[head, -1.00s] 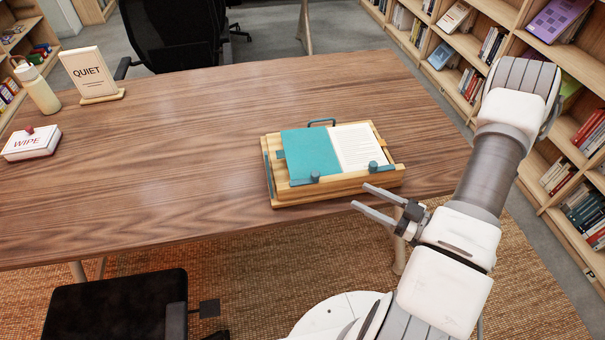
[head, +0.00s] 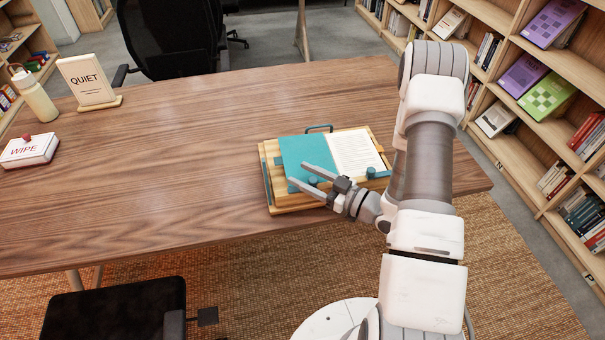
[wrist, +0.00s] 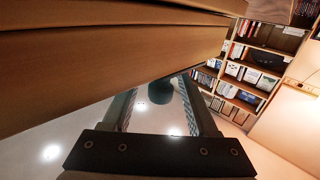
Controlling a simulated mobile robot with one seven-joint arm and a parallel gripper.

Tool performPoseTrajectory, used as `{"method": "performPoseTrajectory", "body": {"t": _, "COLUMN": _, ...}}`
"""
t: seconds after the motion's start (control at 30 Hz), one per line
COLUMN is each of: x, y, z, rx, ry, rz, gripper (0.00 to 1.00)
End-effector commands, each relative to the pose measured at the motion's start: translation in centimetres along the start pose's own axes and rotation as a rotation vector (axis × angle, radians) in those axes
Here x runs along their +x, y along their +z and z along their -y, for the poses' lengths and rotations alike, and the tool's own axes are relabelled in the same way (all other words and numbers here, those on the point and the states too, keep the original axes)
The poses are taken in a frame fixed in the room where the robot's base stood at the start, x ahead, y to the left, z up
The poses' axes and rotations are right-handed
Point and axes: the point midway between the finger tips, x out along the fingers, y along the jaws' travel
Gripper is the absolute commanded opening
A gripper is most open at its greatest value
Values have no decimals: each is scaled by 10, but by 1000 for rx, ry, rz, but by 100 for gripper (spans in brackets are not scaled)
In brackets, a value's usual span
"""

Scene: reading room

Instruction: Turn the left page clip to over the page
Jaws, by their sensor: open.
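An open book with a teal left side (head: 303,152) and a printed white page (head: 355,150) lies on a wooden stand (head: 266,172). The left page clip (head: 313,181) has a round teal knob at the stand's front edge. It points left along the edge, and my fingers partly hide its bar. The right page clip (head: 371,172) points right along the edge. My gripper (head: 296,173) is open, its fingers on either side of the left clip's knob. The wrist view shows the dark knob (wrist: 160,92) between the fingers; contact cannot be told.
The stand is near the front edge of a wooden table (head: 170,165), which is clear to its left. A WIPE box (head: 30,151), a bottle (head: 36,97) and a QUIET sign (head: 88,80) stand far left. A black chair (head: 115,312) is at front left; bookshelves are right.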

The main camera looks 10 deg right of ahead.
Motion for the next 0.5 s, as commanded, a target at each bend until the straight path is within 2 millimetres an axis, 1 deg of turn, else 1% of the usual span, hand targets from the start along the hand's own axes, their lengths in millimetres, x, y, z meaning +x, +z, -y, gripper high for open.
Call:
{"method": "performPoseTrajectory", "body": {"t": 0.13, "x": 8, "y": 0, "z": 0, "rx": 0, "ry": 0, "rz": 0, "gripper": 59}}
{"method": "performPoseTrajectory", "body": {"t": 0.37, "x": 9, "y": 0, "z": 0, "rx": 0, "ry": 0, "rz": 0, "gripper": 59}}
{"method": "performPoseTrajectory", "body": {"t": 0.4, "x": 9, "y": 0, "z": 0, "rx": 0, "ry": 0, "rz": 0, "gripper": 57}}
{"method": "performPoseTrajectory", "body": {"t": 0.47, "x": 8, "y": 0, "z": 0, "rx": 0, "ry": 0, "rz": 0, "gripper": 46}}
{"method": "performPoseTrajectory", "body": {"t": 0.5, "x": 8, "y": 0, "z": 0, "rx": 0, "ry": 1, "rz": 0, "gripper": 39}}
